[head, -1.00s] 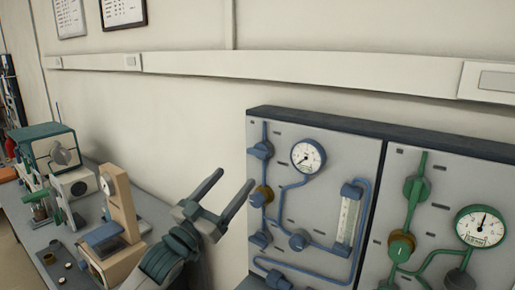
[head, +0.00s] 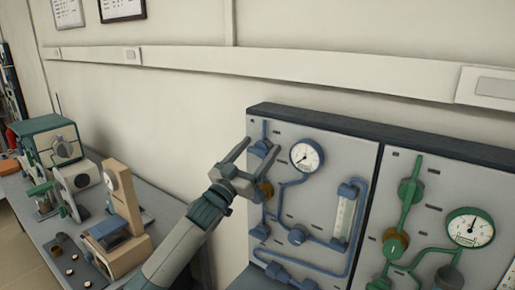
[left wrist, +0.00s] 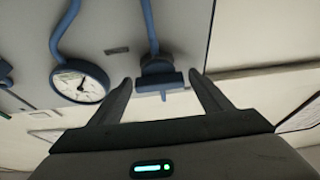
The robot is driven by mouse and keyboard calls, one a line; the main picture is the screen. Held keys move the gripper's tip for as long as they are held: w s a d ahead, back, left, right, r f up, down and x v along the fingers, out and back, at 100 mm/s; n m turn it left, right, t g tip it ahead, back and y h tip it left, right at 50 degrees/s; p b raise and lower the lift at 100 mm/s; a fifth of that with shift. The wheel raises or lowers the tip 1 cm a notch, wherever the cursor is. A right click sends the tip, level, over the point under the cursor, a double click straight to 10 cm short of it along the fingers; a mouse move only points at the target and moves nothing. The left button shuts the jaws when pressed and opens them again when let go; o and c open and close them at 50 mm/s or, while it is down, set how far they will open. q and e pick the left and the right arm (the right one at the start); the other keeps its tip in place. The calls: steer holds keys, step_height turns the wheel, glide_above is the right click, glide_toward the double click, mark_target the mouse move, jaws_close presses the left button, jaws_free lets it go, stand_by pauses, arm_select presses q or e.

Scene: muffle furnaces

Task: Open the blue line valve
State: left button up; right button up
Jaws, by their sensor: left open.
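The blue line runs on the left grey panel (head: 330,160), with a blue valve (head: 261,149) near its top left. My left gripper (head: 259,145) is open in front of this valve, and its fingers partly hide it. In the left wrist view the blue valve (left wrist: 158,76) shows its flat handle between the two open fingertips of the left gripper (left wrist: 160,79). The fingers stand to either side of the handle; I cannot tell whether they touch it. A white gauge (head: 306,156) sits right of the valve. My right gripper is not in view.
Below the valve are a brass fitting (head: 266,190) and other blue fittings. A flow tube (head: 344,218) stands to their right. The green line panel (head: 440,200) adjoins on the right. A bench (head: 35,225) with lab devices is at left.

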arm_select(q)
steer(key=c, duration=1)
steer(key=shift+c, duration=0.2)
